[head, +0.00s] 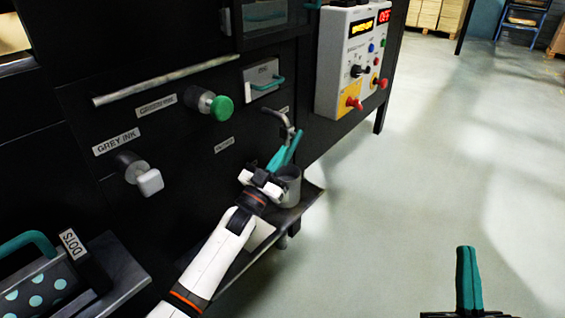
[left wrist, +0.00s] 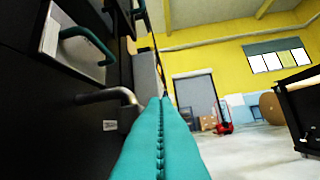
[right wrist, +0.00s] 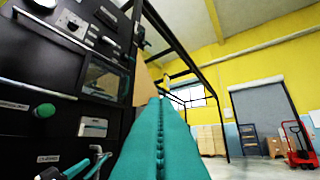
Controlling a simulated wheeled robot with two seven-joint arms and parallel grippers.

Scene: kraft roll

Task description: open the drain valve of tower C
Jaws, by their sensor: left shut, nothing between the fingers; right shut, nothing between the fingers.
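No label reading tower C or drain can be made out. A bent metal pipe (head: 276,116) sticks out of the dark machine front; it also shows in the left wrist view (left wrist: 105,96). My left gripper (head: 286,148) is shut and empty, close beside the pipe's end and above a grey metal cup (head: 291,182). I cannot tell whether it touches the pipe. A green knob (head: 221,108) and a pale grey knob (head: 149,181), by a GREY INK label, sit further left. My right gripper (head: 468,278) is shut and empty, out over the floor at the right.
The cup stands on a narrow shelf (head: 311,196). A control box (head: 345,62) with red knobs is up right. A teal-handled panel (head: 263,77) is above the pipe, and a metal rail (head: 165,82) runs left. The floor (head: 420,170) at the right is clear.

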